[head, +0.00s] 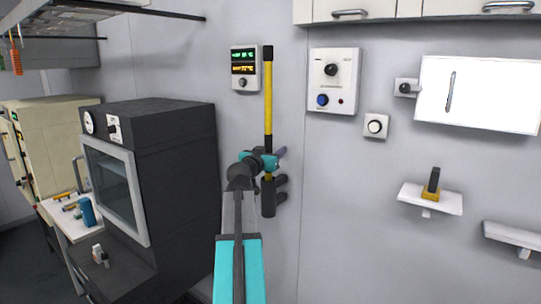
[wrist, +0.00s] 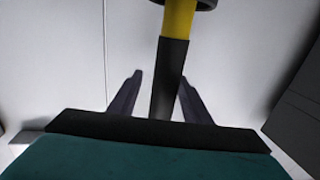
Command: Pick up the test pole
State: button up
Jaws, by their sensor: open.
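The test pole is a long upright rod against the wall, with a yellow shaft (head: 268,95), a black top end and a black lower part. My gripper (head: 276,156) is at the pole's lower half in the head view and hides part of it. In the wrist view the pole (wrist: 172,70) runs down between the two dark fingers of my open gripper (wrist: 160,95). The pole's lowest end is hidden behind the gripper body in the wrist view.
A dark oven-like cabinet (head: 180,150) with a glass door stands to the left. A display box (head: 245,69) hangs left of the pole's top, and a control panel (head: 334,82) to its right. A small shelf (head: 415,197) sticks out from the wall farther right.

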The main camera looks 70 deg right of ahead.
dwell(0.4)
grip_shut()
jog(key=shift+r, duration=0.2)
notch_tip(320, 180, up, 18)
jog(key=b, duration=0.3)
jog(key=shift+f, duration=0.15)
dwell(0.4)
dwell(0.5)
